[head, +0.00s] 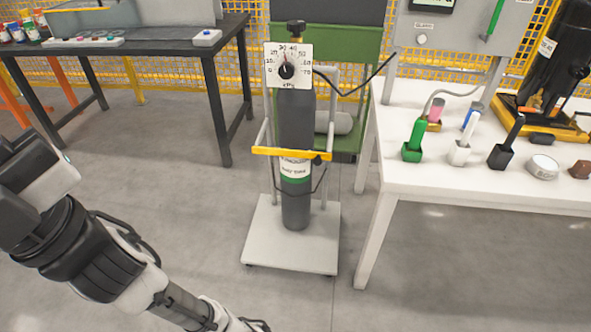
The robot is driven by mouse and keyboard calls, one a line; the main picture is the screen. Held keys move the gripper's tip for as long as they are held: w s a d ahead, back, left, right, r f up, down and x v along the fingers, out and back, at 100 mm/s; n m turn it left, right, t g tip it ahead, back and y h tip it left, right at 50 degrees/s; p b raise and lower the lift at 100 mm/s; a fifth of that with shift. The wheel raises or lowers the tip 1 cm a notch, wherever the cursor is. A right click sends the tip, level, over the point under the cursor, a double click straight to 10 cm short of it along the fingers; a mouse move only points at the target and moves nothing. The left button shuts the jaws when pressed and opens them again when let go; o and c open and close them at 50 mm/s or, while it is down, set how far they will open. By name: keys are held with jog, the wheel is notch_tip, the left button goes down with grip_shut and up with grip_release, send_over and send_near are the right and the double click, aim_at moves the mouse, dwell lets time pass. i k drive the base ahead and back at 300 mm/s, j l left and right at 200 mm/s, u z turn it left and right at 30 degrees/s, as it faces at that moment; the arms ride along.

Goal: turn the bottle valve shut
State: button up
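The gas bottle (297,120) is a dark grey cylinder with a green band and a white label. It stands upright on a light grey trolley (262,240), behind a yellow bar (275,152). The bottle valve (296,27) is a small black knob at the very top. Whether it is open or shut cannot be read from the knob. A white square gauge (275,80), marked kPa, hangs in front just below the valve and hides the bottle's neck. My arm reaches from the left to the bottom edge, well away from the bottle. My gripper is not clearly visible.
A white table (450,185) at right holds a green-handled tool (415,138), a white one (461,148), a black one (503,152) and other small items. A dark workbench (150,40) stands back left. A black hose runs right from the gauge. Floor before the trolley is clear.

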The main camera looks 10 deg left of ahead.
aim_at(294, 27)
jog(key=i+j+z, duration=0.1)
jog(key=j, duration=0.25)
jog(key=i+j, duration=0.3)
jog(key=i+j+z, duration=0.15)
jog(key=j, duration=0.35)
jog(key=i+j+z, duration=0.1)
jog(key=i+j, duration=0.15)
jog(key=j, duration=0.15)
jog(key=i+j, duration=0.2)
jog(key=j, duration=0.25)
jog(key=i+j+z, duration=0.15)
jog(key=j, duration=0.25)
jog(key=i+j+z, duration=0.1)
jog(key=j, duration=0.35)
jog(key=i+j, duration=0.2)
jog(key=j, duration=0.25)
jog(key=z, duration=0.05)
